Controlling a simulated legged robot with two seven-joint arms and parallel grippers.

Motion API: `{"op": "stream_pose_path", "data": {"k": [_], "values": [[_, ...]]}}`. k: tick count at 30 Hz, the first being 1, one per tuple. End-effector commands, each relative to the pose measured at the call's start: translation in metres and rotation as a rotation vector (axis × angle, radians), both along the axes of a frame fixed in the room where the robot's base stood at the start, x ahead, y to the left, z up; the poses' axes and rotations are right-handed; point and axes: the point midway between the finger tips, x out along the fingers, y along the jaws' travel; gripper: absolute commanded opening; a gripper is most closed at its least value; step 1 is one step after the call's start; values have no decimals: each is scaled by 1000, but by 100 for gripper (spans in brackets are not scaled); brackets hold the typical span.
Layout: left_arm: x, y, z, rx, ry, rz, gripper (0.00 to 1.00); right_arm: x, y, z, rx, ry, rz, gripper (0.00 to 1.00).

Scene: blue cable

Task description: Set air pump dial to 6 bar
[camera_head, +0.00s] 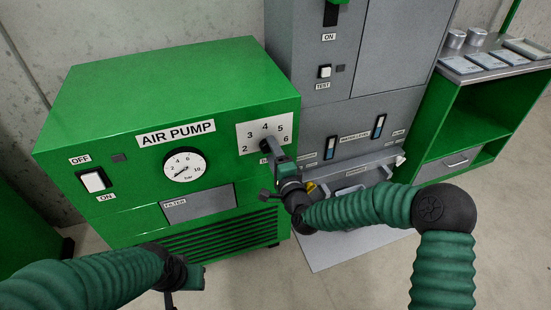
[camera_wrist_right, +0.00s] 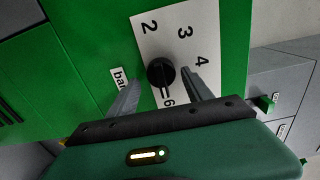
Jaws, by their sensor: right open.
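The green air pump (camera_head: 110,110) stands at the left in the head view. Its dial plate carries the numbers 2 to 6. In the right wrist view, the black dial knob (camera_wrist_right: 160,72) has a white pointer line directed at the 6 (camera_wrist_right: 169,102); the 5 is hidden behind a finger. My right gripper (camera_wrist_right: 162,76) is open, with one finger on each side of the knob; contact cannot be told. In the head view, my right gripper (camera_head: 272,150) covers the knob. My left gripper (camera_head: 185,280) is low in front of the pump, its jaws unclear.
The pump's round gauge (camera_head: 184,165) and white on/off switch (camera_head: 93,181) are left of the dial. A grey cabinet (camera_head: 345,90) stands right beside the pump. A green shelf unit (camera_head: 470,115) with cans on top is at the far right. Floor is clear in front.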

Motion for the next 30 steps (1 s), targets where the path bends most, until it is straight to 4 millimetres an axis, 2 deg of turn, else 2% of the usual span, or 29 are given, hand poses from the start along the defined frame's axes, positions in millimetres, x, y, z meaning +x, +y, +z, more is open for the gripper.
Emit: {"op": "stream_pose_path", "data": {"k": [5, 15, 18, 23, 30], "values": [[0, 0, 9, 0, 0, 0, 36, -24, -8, 3, -2, 2, 1, 59], [0, 0, 28, 0, 0, 0, 36, -118, -39, 1, -1, 7, 0, 59], [0, 0, 31, 0, 0, 0, 36, -139, -46, 0, 0, 7, 0, 59], [0, 0, 32, 0, 0, 0, 36, -156, -52, -1, -1, 5, 0, 59], [0, 0, 32, 0, 0, 0, 36, -159, -53, -2, 0, 3, -1, 59]]}}
